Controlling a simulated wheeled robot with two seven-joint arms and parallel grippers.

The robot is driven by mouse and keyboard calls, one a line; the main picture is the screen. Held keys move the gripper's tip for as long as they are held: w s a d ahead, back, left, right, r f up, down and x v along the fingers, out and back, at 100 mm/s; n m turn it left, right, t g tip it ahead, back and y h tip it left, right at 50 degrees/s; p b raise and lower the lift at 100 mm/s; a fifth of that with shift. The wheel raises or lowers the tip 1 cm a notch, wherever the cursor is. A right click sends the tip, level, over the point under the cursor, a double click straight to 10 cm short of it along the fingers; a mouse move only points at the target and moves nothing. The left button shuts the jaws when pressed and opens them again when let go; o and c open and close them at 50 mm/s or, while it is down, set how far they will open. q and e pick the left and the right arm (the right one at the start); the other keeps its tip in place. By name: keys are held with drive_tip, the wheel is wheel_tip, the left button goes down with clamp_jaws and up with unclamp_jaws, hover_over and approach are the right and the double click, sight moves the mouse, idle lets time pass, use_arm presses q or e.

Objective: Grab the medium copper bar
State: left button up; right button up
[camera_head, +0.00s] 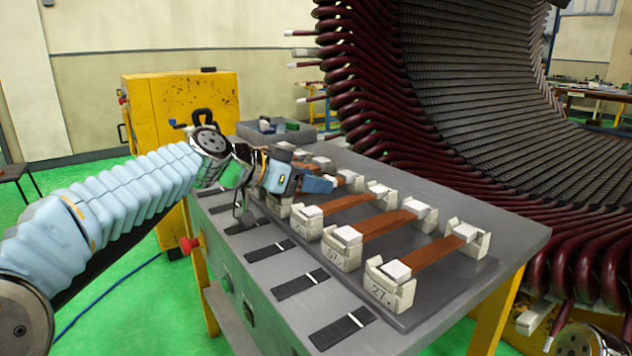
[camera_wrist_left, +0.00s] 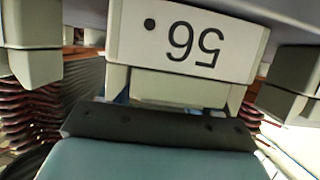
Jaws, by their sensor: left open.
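Several copper bars lie in rows on the grey table (camera_head: 480,300), each resting in cream holder blocks with white caps. The nearest bar (camera_head: 432,252) sits in a block marked 27 (camera_head: 388,290). Another bar (camera_head: 388,223) and a further bar (camera_head: 350,203) lie behind it. Which one is the medium bar I cannot tell. My left gripper (camera_head: 312,184) is open above the farther holders and covers part of them. In the left wrist view a pale block (camera_wrist_left: 180,40) with an upside-down number, seemingly 56, is close in front of the camera.
Black strips (camera_head: 342,327) lie along the table's left edge. A grey bin (camera_head: 275,130) stands at the far end. The large stator with dark red coils (camera_head: 400,100) rises behind the table. A yellow cabinet (camera_head: 185,95) stands at the back left.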

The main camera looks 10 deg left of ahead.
use_arm(q)
drive_tip(key=shift+w+d+f, duration=0.1)
drive_tip(key=shift+w+d, duration=0.05)
drive_tip(key=shift+w, duration=0.05)
clamp_jaws()
idle(0.4)
